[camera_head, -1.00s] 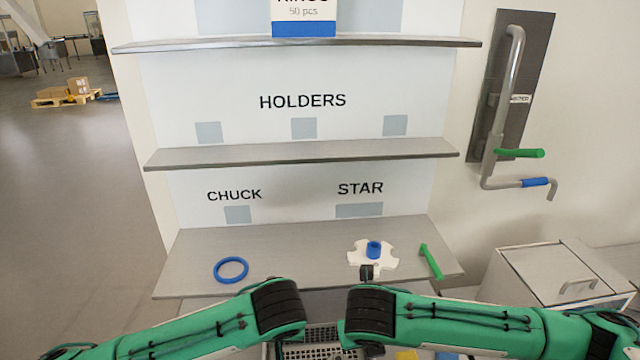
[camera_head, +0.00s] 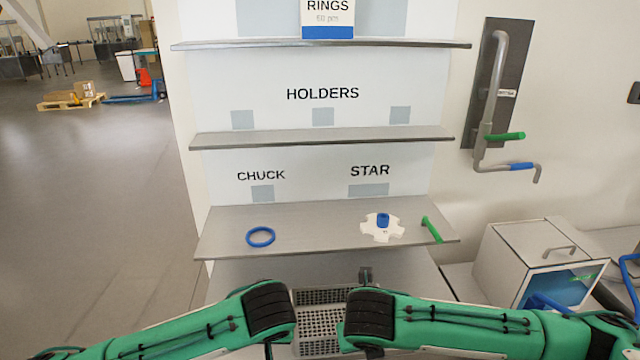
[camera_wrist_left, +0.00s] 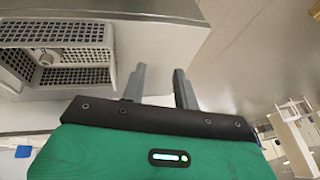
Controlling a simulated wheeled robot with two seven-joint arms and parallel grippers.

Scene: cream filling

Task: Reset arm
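My left gripper (camera_wrist_left: 160,80) shows in the left wrist view with its two grey fingers apart and nothing between them. In the head view my left arm comes in from the left and its fingers are hidden behind the black wrist. My right arm comes in from the right. Only a small dark tip of my right gripper (camera_head: 366,275) shows above its wrist, just in front of the lower shelf, so its opening is hidden. Both arms are bent inward at the bottom of the head view, wrists close together.
A grey perforated basket (camera_head: 320,318) lies between and beyond my wrists; it also shows in the left wrist view (camera_wrist_left: 62,33). The lower shelf (camera_head: 325,222) carries a blue ring (camera_head: 260,237), a white star piece (camera_head: 377,230) and a green rod (camera_head: 432,230). A glass-fronted box (camera_head: 530,255) stands right.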

